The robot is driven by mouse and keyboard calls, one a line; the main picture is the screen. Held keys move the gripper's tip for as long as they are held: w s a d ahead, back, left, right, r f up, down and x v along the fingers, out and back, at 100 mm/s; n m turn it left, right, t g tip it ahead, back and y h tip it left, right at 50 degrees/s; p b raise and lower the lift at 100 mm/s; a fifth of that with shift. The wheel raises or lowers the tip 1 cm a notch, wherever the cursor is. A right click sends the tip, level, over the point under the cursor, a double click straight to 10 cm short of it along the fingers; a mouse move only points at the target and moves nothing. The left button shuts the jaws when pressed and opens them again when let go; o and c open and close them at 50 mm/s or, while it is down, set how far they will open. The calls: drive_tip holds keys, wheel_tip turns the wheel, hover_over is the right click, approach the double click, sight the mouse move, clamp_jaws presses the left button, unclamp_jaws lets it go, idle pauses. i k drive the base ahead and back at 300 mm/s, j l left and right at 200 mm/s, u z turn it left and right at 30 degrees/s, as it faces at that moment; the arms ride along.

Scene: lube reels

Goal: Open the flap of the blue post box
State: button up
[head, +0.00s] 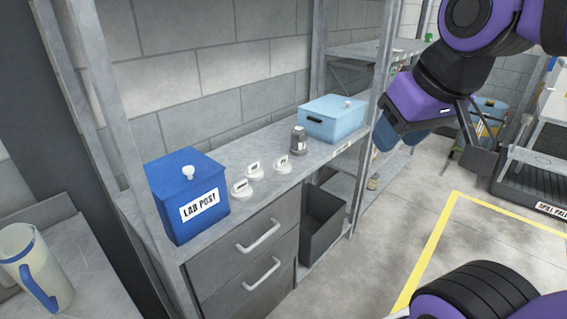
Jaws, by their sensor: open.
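The blue post box (187,197) stands at the left end of the grey bench, with a white label reading LAB POST on its front. Its top is a flat blue flap (183,171) with a small white knob (188,172), and the flap looks shut. My gripper (433,141) is at the upper right, well away from the box and beyond the bench's right end. Its fingers are apart, with nothing visible between them.
On the bench (262,205) stand several white labelled pieces (242,188), a dark grey canister (298,140) and a light blue box (332,119) with a knobbed lid. Shelf posts rise at both bench ends. A jug (35,265) stands at lower left.

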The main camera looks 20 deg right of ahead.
sight(168, 176)
drive_tip(key=i+j+u, duration=0.15)
drive_tip(key=j+u, duration=0.25)
drive_tip(key=i+j+u, duration=0.15)
drive_tip(key=u, duration=0.3)
